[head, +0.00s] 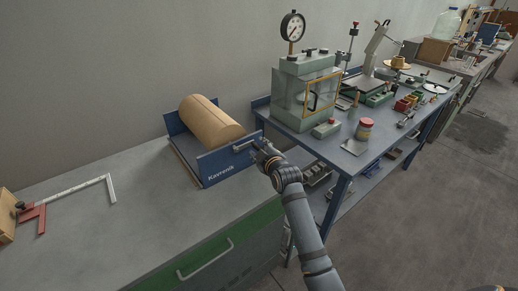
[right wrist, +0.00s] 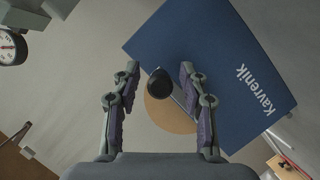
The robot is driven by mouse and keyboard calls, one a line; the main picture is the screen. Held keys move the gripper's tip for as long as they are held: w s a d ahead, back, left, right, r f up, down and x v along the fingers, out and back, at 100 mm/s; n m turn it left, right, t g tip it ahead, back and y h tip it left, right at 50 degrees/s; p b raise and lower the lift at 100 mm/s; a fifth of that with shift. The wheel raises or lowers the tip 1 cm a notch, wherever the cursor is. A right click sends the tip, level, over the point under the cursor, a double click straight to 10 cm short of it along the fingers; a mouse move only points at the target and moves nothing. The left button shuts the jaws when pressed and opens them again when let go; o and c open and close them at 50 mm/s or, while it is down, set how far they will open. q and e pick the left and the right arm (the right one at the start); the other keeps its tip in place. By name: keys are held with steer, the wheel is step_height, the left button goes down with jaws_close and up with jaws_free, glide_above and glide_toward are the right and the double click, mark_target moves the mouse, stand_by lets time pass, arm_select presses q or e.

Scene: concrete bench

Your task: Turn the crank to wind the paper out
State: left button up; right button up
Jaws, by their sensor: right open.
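The paper winder stands on the bench with blue side plates (head: 228,168) and a brown paper roll (head: 210,122) between them. The near plate carries the name Kavrenik, also seen in the right wrist view (right wrist: 215,60). A pale crank arm (head: 243,146) shows on that plate's outer face. My right gripper (head: 259,146) is close by this plate at the crank's end. In the right wrist view my right gripper (right wrist: 159,70) is open, with the crank's black knob (right wrist: 160,83) between its fingers, apparently touching neither. My left gripper is out of view.
A metal square (head: 85,187) and a red tool (head: 35,214) lie on the bench at left. The bench before the winder is bare.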

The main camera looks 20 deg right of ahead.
steer(key=shift+w+f, duration=0.1)
steer(key=shift+w, duration=0.05)
steer(key=shift+c, duration=0.5)
jaws_close()
